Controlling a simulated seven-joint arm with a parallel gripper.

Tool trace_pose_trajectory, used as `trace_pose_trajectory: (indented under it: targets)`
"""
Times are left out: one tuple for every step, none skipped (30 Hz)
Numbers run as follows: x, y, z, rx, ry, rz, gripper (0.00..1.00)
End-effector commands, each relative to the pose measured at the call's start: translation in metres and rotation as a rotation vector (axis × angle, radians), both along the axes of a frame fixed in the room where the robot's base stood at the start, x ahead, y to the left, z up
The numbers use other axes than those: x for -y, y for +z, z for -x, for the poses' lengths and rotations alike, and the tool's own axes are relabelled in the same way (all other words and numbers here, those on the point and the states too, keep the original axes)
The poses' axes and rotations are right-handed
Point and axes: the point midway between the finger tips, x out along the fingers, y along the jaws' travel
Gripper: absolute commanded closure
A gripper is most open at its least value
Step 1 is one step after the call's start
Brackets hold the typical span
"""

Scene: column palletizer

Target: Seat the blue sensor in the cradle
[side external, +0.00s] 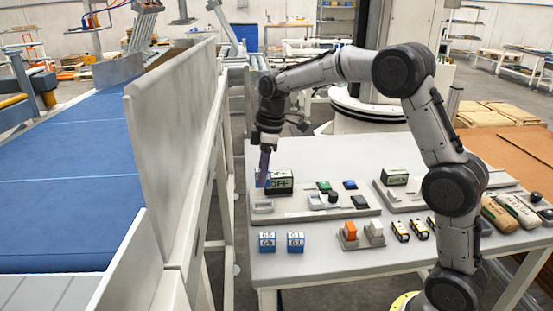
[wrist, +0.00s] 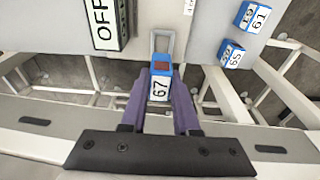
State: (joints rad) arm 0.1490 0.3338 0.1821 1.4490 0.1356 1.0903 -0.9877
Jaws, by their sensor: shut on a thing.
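A blue sensor (wrist: 161,72) with a white label reading 67 and a reddish-brown patch sits between the purple fingers of my gripper (wrist: 160,95). My gripper is shut on it. In the side view my gripper (side external: 264,175) points down beside the OFF box, and the sensor is mostly hidden by the fingers. The light grey cradle (side external: 263,206) lies at the left end of the fixture plate, below the gripper. In the wrist view a grey looped frame (wrist: 172,42), likely the cradle, shows just beyond the sensor. I cannot tell whether they touch.
An OFF box (side external: 279,181) stands close beside the gripper; it also shows in the wrist view (wrist: 105,22). Two blue numbered blocks (side external: 267,242) (side external: 295,242) stand at the table's front. A tall conveyor side wall (side external: 180,120) rises to the left. Green, black and blue parts sit on the plate.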

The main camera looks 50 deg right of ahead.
Motion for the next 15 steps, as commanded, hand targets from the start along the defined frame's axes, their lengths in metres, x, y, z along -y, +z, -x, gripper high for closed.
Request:
trace_pose_trajectory:
  targets:
    - [-0.001, -0.004, 0.0, 0.0, 0.002, 0.0, 1.0]
    - [-0.002, -0.006, 0.0, -0.002, 0.003, 0.0, 1.0]
    - [-0.002, -0.008, 0.0, -0.001, 0.004, -0.001, 1.0]
    - [-0.002, -0.01, 0.0, -0.001, 0.005, -0.001, 1.0]
    - [-0.003, -0.012, 0.0, -0.001, 0.005, -0.001, 1.0]
    - [-0.002, -0.015, 0.0, -0.002, 0.004, 0.0, 1.0]
    - [-0.002, -0.017, 0.0, -0.002, 0.004, -0.001, 1.0]
    - [-0.002, -0.02, 0.0, -0.002, 0.004, 0.0, 1.0]
    - [-0.002, -0.024, 0.0, -0.002, 0.004, 0.0, 1.0]
    - [-0.002, -0.027, 0.001, -0.002, 0.004, -0.001, 1.0]
    - [-0.002, -0.03, 0.001, -0.003, 0.004, 0.0, 1.0]
    - [-0.002, -0.034, 0.001, -0.003, 0.004, 0.0, 1.0]
    - [-0.002, -0.037, 0.001, -0.003, 0.004, 0.0, 1.0]
    - [-0.002, -0.039, 0.001, -0.003, 0.004, 0.0, 1.0]
    - [-0.002, -0.042, 0.0, -0.002, 0.004, 0.0, 1.0]
